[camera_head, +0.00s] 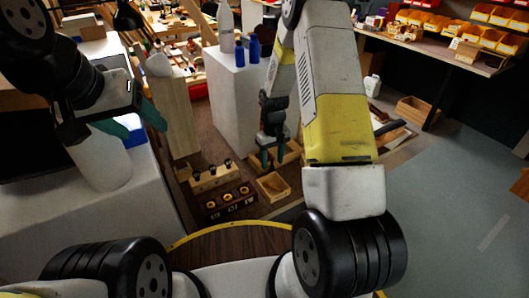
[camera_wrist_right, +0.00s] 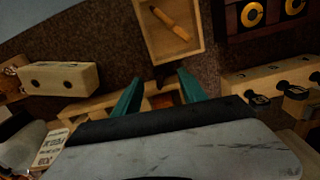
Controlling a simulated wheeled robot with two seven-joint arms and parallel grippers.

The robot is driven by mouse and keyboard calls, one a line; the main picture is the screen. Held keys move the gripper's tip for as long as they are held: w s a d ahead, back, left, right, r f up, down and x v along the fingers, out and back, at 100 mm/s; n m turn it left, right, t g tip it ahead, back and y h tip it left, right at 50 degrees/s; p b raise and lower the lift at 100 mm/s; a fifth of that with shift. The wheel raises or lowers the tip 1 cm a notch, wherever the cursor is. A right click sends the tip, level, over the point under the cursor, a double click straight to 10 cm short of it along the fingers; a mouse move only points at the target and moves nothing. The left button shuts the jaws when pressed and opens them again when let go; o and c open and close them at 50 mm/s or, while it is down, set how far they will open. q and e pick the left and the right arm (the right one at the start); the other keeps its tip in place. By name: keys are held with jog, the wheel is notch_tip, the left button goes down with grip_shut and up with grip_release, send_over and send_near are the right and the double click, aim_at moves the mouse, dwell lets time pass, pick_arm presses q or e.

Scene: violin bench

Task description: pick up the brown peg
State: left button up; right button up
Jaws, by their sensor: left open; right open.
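A slim orange-brown piece (camera_wrist_right: 172,24), which may be the brown peg, lies slanted in a shallow wooden tray (camera_wrist_right: 146,38) in the right wrist view. The tray also shows in the head view (camera_head: 272,198), but the piece is too small to make out there. My right gripper (camera_head: 273,160) is open, pointing down over a wooden box; its green fingers (camera_wrist_right: 158,78) are apart in the wrist view, below the tray. A small reddish-brown patch (camera_wrist_right: 162,100) shows between them, unclear. My left gripper (camera_head: 135,120) is open and empty over the white bench at left.
A dark rack with yellow rings (camera_head: 229,201) and a pale block with dark knobs (camera_head: 212,178) stand beside the tray. A white pedestal (camera_head: 232,110) carries blue bottles (camera_head: 253,49). Another drilled pale block (camera_wrist_right: 60,78) lies at left in the wrist view.

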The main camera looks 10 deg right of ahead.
aim_at(273, 167)
notch_tip(273, 167, down, 5)
jog(key=shift+s+d+r, duration=0.1)
jog(key=shift+r, duration=0.05)
grip_shut()
